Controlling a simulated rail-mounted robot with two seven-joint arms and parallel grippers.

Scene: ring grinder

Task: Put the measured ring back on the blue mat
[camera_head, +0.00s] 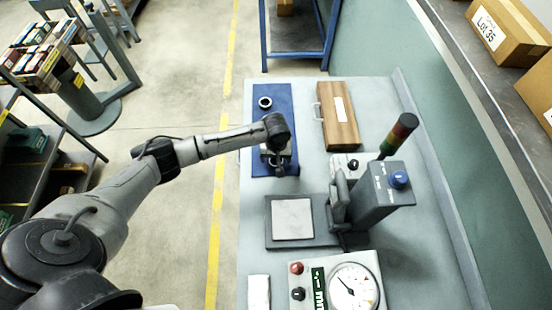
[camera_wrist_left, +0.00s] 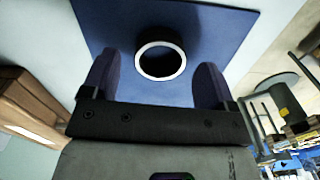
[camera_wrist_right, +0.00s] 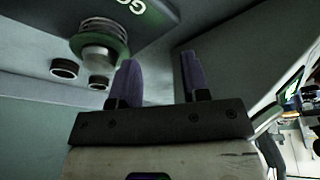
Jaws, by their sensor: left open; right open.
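The blue mat (camera_head: 285,97) lies at the far left of the table. It also fills much of the left wrist view (camera_wrist_left: 215,35). A pale-rimmed metal ring (camera_wrist_left: 160,76) lies flat on the mat, between and just beyond my open left fingers, touching neither as far as I can see. My left gripper (camera_wrist_left: 153,80) hangs over the near half of the mat in the head view (camera_head: 283,168) and hides this ring there. Another dark ring (camera_head: 265,103) lies on the mat's far half. My right gripper (camera_wrist_right: 160,75) is open and empty in its wrist view.
A wooden box (camera_head: 338,128) stands right of the mat. A machine with a blue button (camera_head: 398,180) and a signal lamp (camera_head: 400,135) stands nearer. A dial gauge (camera_head: 353,288) is at the front. A lettered panel (camera_wrist_right: 125,15) hangs close by my right fingers.

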